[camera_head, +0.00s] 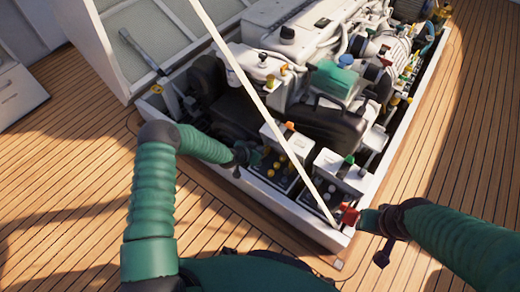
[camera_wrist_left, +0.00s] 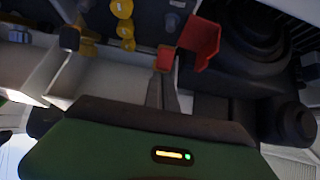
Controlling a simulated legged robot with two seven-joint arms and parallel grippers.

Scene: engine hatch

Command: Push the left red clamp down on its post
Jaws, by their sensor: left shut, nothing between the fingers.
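In the left wrist view a red clamp (camera_wrist_left: 202,44) stands just beyond my left gripper (camera_wrist_left: 163,78). The fingers are shut and empty, and their tips meet a smaller red-orange piece (camera_wrist_left: 166,58) beside the clamp. I cannot tell whether they touch it. In the head view my left gripper (camera_head: 243,153) is at the left edge of the left battery (camera_head: 272,174), and this clamp cannot be made out there. Another red clamp (camera_head: 349,214) is at the front corner of the right battery (camera_head: 328,187). My right gripper (camera_head: 368,219) is right at it; its finger state is unclear.
A white hatch rim (camera_head: 290,218) surrounds the engine bay. A thin pale strut (camera_head: 262,102) crosses in front of the batteries. Yellow caps (camera_wrist_left: 123,10) lie near the clamp in the wrist view. The wooden deck (camera_head: 75,150) at the left is clear.

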